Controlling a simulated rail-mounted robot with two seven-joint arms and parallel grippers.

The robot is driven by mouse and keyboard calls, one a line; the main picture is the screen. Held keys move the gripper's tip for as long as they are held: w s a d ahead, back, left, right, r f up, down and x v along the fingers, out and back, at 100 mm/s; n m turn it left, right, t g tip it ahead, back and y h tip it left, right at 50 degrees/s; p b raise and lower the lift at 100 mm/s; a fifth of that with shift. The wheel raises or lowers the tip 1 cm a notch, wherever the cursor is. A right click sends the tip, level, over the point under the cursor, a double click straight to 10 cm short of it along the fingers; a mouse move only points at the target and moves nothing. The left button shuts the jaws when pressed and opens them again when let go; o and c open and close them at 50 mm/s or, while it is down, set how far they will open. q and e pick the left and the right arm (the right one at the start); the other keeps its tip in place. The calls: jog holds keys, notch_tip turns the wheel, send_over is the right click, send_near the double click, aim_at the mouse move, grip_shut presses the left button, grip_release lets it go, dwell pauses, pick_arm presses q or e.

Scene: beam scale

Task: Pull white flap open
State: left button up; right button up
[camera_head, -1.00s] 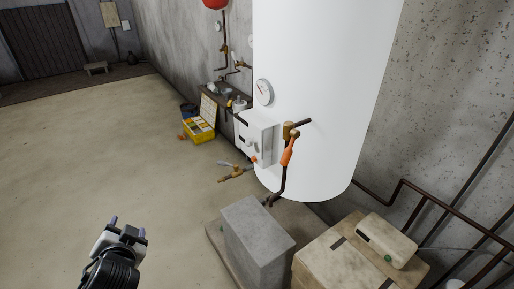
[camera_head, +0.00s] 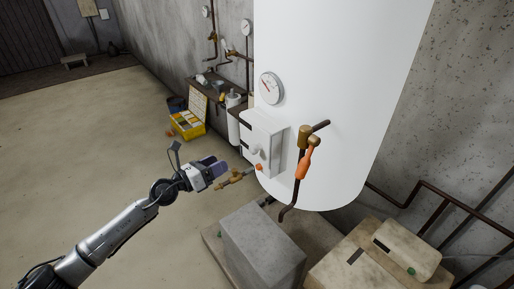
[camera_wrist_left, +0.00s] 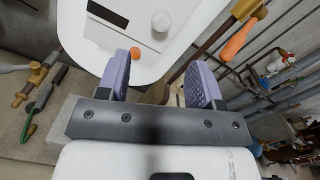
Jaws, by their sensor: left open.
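A white box with a flap front (camera_head: 258,138) is mounted on the side of the large white tank (camera_head: 330,90); it looks shut. A pale round knob (camera_head: 254,150) and a small orange knob (camera_head: 259,168) sit on its lower part. My left gripper (camera_head: 221,169) is open and empty, to the left of the box and slightly below it, apart from it. In the left wrist view, the pale knob (camera_wrist_left: 160,21) and orange knob (camera_wrist_left: 135,52) lie beyond the open fingers (camera_wrist_left: 159,78). My right gripper is not in view.
A brass valve with an orange handle (camera_head: 304,163) hangs right of the box. A brass tap (camera_head: 233,179) is close to my left gripper. A grey block (camera_head: 262,245) and cardboard box (camera_head: 350,262) stand below.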

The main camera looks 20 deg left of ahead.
aim_at(250, 150)
pick_arm(q)
jog(key=shift+m+g, duration=0.3)
jog(key=shift+m, duration=0.2)
jog(key=x, duration=1.4)
jog(key=shift+s+d+f, duration=0.1)
jog(key=shift+s+d, duration=0.1)
jog(key=shift+c, duration=0.4)
grip_shut()
